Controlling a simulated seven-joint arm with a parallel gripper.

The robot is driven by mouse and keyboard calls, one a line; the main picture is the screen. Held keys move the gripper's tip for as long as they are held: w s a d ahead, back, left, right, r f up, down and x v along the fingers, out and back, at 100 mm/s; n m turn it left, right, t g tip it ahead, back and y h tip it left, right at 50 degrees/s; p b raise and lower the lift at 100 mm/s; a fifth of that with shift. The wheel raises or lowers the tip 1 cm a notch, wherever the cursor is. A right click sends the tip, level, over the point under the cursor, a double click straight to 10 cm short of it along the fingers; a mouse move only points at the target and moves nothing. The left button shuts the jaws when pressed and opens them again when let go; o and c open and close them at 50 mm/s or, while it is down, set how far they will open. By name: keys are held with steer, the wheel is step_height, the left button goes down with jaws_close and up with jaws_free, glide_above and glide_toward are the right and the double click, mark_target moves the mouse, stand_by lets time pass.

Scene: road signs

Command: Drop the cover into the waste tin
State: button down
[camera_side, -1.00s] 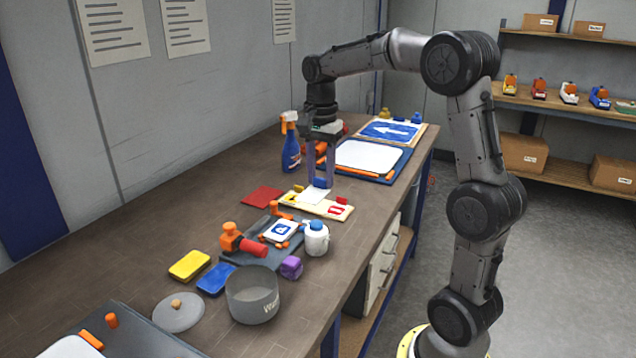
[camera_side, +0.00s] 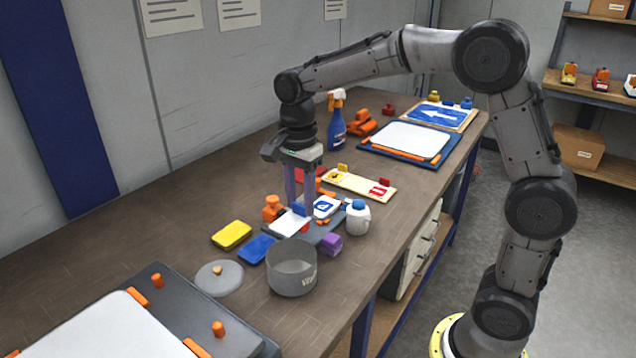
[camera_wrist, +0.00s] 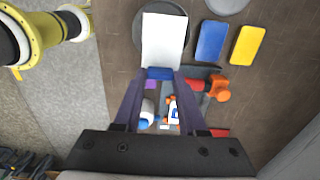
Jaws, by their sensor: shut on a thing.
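My gripper (camera_side: 302,208) is shut on the cover, a white sheet (camera_side: 289,224) with a blue tab between the fingers. It holds the cover above the small dark mat, behind the waste tin. The grey lid (camera_side: 218,281) with a knob lies left of the tin.
A yellow sponge (camera_side: 231,235), a blue pad (camera_side: 257,249), a purple block (camera_side: 330,244) and a white bottle (camera_side: 358,218) stand around the tin. A small sign (camera_side: 325,207) lies on the dark mat. A wooden strip (camera_side: 358,184) and a blue spray bottle (camera_side: 336,125) are farther back.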

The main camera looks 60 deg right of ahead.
step_height(320, 180, down, 7)
stand_by(0.6)
steer(key=shift+a, duration=0.1)
jaws_free()
stand_by(0.4)
stand_by(0.9)
steer(key=shift+r, duration=4.95)
